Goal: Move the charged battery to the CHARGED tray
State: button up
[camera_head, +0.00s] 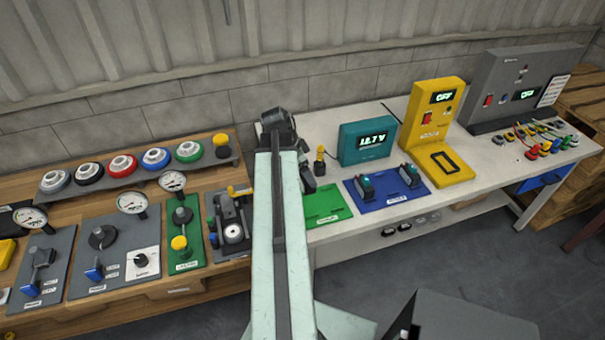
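Two dark batteries with teal tops stand upright on the blue tray, one at its left (367,184) and one at its right (409,175). The blue tray (388,194) lies on the white bench. A green tray (328,207) lies to its left and looks empty, its left part hidden by my arm. The tray labels are too small to read surely. The teal meter (366,142) behind the blue tray reads about 12.7 V. My gripper (308,186) seems to be the dark part beside my arm, near the green tray; its fingers are unclear and I see no battery in it.
A yellow charger (431,128) showing OFF stands right of the meter. A grey unit (505,85), also OFF, stands at far right with several small coloured connectors before it. A small yellow and black piece (320,161) stands behind the green tray. Gauges and valves fill the wooden bench (180,292).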

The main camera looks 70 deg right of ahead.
jog(key=shift+s+d+f+b, duration=0.1)
jog(key=shift+s+f+b, duration=0.05)
jog(key=shift+f+b, duration=0.8)
jog(key=shift+s+f+b, duration=0.1)
jog(key=shift+f+b, duration=0.8)
jog(key=shift+f, duration=0.05)
notch_tip(320, 180, down, 6)
jog(key=b, duration=0.6)
jog(key=shift+f, duration=0.1)
jog(key=shift+f+b, duration=0.85)
jog(key=shift+b, duration=0.15)
jog(key=o, duration=1.9)
jog(key=shift+c, duration=0.2)
jog(key=p+v, duration=0.7)
jog(key=v, duration=0.1)
